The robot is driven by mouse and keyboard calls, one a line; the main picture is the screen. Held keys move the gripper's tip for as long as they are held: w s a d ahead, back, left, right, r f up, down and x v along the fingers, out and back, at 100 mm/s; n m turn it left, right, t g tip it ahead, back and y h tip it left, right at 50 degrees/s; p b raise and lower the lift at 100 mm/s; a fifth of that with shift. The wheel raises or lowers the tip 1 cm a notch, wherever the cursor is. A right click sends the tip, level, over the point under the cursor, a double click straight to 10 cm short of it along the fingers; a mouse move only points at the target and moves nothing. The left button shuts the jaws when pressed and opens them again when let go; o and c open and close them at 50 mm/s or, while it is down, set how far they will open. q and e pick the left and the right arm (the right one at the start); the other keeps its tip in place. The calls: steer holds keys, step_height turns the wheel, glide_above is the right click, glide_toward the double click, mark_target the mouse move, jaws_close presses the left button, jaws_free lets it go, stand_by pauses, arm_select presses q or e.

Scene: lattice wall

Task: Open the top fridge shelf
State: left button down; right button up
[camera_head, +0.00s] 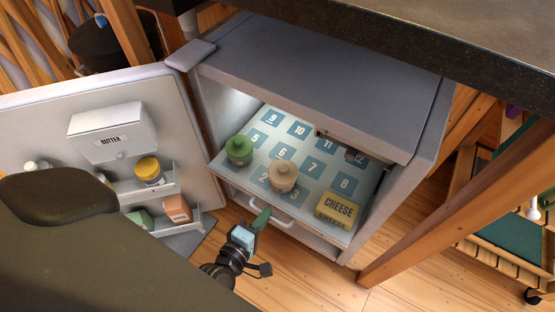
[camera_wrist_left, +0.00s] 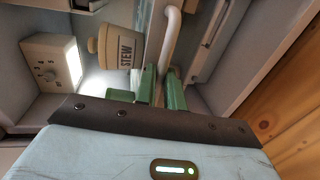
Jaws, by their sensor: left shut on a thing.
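The fridge (camera_head: 300,75) stands open. Its top shelf (camera_head: 318,162) is a light panel with blue numbered squares, carrying a green jar (camera_head: 239,150), a beige jar (camera_head: 283,176) and a yellow cheese box (camera_head: 337,208). A white curved handle (camera_head: 285,224) is at the shelf's front; it also shows in the left wrist view (camera_wrist_left: 170,38). My left gripper (camera_head: 262,218) has green fingers, seen in the left wrist view (camera_wrist_left: 163,88), shut on this handle. The beige jar reads STEW in the left wrist view (camera_wrist_left: 118,48). My right gripper is not in view.
The fridge door (camera_head: 85,90) is swung wide to the left, with a butter box (camera_head: 112,132), a yellow-lidded jar (camera_head: 150,170) and cartons (camera_head: 177,208) on its racks. A dark countertop (camera_head: 460,30) overhangs the fridge. Wooden posts (camera_head: 440,220) stand at the right. Floor in front is clear.

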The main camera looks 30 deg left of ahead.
arm_select(q)
steer(key=f+v, duration=0.1)
steer(key=v, duration=0.6)
steer(key=shift+f+p, duration=0.2)
steer(key=shift+p, duration=0.1)
steer(key=shift+s+d, duration=0.1)
steer(key=shift+s, duration=0.05)
steer(key=c, duration=1.6)
jaws_free()
steer(key=shift+o, duration=0.5)
